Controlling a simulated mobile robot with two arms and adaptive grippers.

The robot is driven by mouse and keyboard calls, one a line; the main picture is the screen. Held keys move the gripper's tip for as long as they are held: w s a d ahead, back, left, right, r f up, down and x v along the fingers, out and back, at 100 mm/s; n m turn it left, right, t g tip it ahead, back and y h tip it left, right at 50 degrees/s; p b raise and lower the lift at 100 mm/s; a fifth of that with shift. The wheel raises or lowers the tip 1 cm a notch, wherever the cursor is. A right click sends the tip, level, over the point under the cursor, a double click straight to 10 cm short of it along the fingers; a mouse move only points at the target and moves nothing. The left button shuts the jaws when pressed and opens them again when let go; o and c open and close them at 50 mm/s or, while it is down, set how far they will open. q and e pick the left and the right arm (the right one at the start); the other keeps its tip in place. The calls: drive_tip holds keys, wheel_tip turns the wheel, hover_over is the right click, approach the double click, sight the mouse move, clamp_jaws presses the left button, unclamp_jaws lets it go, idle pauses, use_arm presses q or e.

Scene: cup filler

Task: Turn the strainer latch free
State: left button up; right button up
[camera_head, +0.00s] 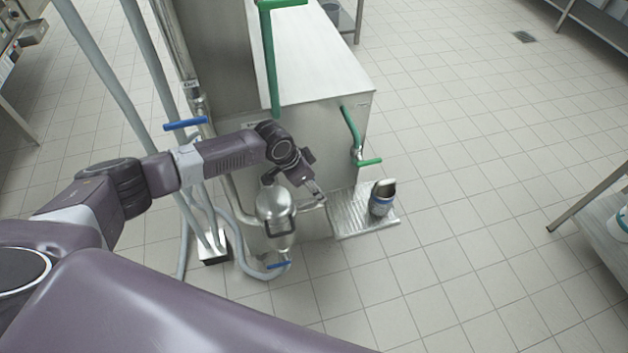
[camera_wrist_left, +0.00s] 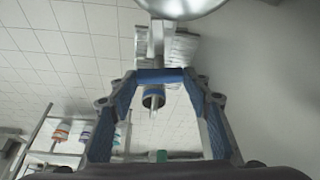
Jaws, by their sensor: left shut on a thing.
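The strainer (camera_head: 277,208) is a rounded, shiny metal housing low on the front of the steel machine. Its metal dome also shows at the top edge of the left wrist view (camera_wrist_left: 182,6). A pale metal bar, seemingly the latch (camera_head: 312,205), sticks out from its right side; in the left wrist view the latch (camera_wrist_left: 157,40) runs from the dome toward my fingertips. My left gripper (camera_head: 319,195) reaches down to it from above right, its blue-padded fingertips (camera_wrist_left: 160,75) shut on the bar. The exact contact is partly hidden by the fingers. My right gripper is out of view.
A ribbed metal tray (camera_head: 353,212) juts out right of the strainer, with a blue-banded container (camera_head: 382,198) on it. A green handle (camera_head: 352,135) hangs on the machine's side. Grey hoses (camera_head: 215,215) and a blue valve handle (camera_head: 185,124) are at left. Open tiled floor lies right.

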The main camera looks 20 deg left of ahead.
use_arm(q)
drive_tip(key=n+p, duration=0.2)
drive_tip(key=n+y+p, duration=0.1)
drive_tip(key=p, duration=0.1)
drive_tip(key=n+t+y+p, duration=0.1)
drive_tip(key=n+p, duration=0.1)
drive_tip(key=shift+s+d+r+n+p, duration=0.15)
drive_tip(key=shift+d+r+n+p, duration=0.1)
drive_tip(key=shift+d+n+p, duration=0.05)
drive_tip(key=n+y+p, duration=0.1)
drive_tip(key=n+p, duration=0.1)
drive_tip(key=shift+f+n, duration=0.1)
drive_tip(key=shift+n, duration=0.2)
drive_tip(key=shift+d+n+y+p, duration=0.1)
drive_tip(key=shift+n+y+p, duration=0.2)
drive_tip(key=shift+n, duration=0.6)
drive_tip(key=shift+f+n+y, duration=0.15)
drive_tip(key=shift+n+y, duration=0.25)
drive_tip(key=shift+n, duration=0.5)
drive_tip(key=shift+n+y, duration=0.7)
drive_tip(key=shift+n, duration=1.1)
